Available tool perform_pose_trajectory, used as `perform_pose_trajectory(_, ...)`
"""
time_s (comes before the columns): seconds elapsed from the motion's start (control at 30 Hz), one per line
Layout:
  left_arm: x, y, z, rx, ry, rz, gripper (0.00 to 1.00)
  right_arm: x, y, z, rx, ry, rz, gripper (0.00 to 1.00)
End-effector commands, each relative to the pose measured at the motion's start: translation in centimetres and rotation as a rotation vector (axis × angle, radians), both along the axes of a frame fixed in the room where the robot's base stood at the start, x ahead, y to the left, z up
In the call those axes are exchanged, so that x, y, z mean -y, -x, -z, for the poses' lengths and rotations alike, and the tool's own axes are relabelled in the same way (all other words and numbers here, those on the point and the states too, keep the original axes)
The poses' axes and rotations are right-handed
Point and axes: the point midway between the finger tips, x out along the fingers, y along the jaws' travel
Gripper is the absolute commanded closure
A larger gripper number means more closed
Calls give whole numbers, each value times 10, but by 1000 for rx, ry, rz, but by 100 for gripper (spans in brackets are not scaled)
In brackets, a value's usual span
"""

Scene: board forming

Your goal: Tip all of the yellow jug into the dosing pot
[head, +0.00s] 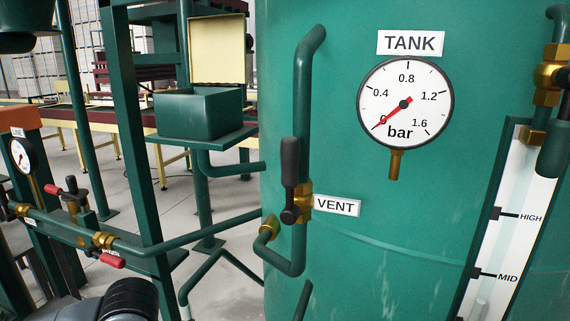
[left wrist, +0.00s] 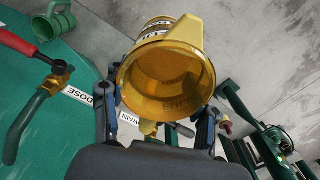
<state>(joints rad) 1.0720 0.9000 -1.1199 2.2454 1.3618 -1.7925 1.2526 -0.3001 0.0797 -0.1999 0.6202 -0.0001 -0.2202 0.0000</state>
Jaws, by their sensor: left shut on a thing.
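The yellow jug (left wrist: 165,75) is in the left wrist view, its open mouth and spout facing the camera. The inside that shows is glossy yellow; I cannot make out any contents. My left gripper (left wrist: 162,97) has a finger on each side of the jug and is shut on it. The jug does not show in the head view. A green box (head: 198,113) with a raised cream lid (head: 217,48) stands open on a bracket left of the tank; it may be the dosing pot. Its inside is mostly hidden by its front wall. My right gripper is not in view.
The big green tank (head: 400,230) fills the right, with a gauge (head: 405,103) and a black-handled vent valve (head: 290,180). A green post (head: 135,130) and pipes stand near the box. The left wrist view shows a green jug (left wrist: 54,22) and a red-handled valve (left wrist: 40,58).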

Motion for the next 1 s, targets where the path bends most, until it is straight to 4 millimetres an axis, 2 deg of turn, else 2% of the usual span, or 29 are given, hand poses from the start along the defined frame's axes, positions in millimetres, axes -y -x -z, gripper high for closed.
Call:
perform_pose_trajectory(0.33, 0, 0, -2, 1, 1, 3, 100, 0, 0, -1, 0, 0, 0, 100)
perform_pose_trajectory(0.47, 3, 0, -7, 2, 1, 59, 100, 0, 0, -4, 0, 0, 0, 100)
perform_pose_trajectory(0.67, 18, 5, -32, 4, 2, 364, 100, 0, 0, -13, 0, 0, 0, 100)
perform_pose_trajectory(1.0, 46, 19, -84, 3, 0, 1097, 100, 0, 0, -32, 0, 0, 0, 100)
